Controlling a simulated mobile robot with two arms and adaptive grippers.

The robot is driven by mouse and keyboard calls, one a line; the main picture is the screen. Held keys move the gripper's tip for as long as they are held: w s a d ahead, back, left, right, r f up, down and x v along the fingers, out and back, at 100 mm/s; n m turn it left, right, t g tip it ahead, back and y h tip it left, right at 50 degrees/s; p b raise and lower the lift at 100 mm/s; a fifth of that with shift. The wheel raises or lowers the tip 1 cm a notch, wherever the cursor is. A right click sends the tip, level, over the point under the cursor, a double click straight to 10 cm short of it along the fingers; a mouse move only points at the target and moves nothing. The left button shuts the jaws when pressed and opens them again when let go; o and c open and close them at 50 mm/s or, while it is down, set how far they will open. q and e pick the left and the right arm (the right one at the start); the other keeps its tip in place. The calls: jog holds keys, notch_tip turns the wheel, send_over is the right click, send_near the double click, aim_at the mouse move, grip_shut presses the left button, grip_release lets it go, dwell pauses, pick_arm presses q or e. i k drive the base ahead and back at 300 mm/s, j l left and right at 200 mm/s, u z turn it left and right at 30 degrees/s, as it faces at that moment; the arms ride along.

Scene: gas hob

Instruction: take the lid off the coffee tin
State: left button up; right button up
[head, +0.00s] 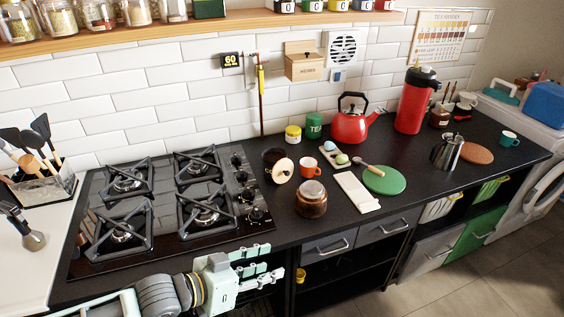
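No label clearly reading coffee can be made out. A dark reddish-brown canister (270,155) stands right of the hob, with a round cream disc (283,170) with a brown centre tilted against its front. A squat brown, glossy jar (311,204) with a coppery top (311,189) stands upright nearer the counter's front edge. I cannot tell which is the coffee tin. My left gripper (268,267) is in front of the counter edge at the bottom, below and left of the jar. Its pale green fingers look spread and empty, touching neither. My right gripper is not in view.
A green TEA tin (314,126), red kettle (350,124), orange mug (307,167), white board (357,192), green round mat (384,180) and moka pot (446,151) crowd the black counter. The gas hob (170,207) is at left. Bare counter lies between hob and jar.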

aim_at(283, 170)
jog(key=i+j, duration=0.1)
jog(key=i, duration=0.5)
jog(key=i+j, duration=0.1)
jog(key=i, duration=0.45)
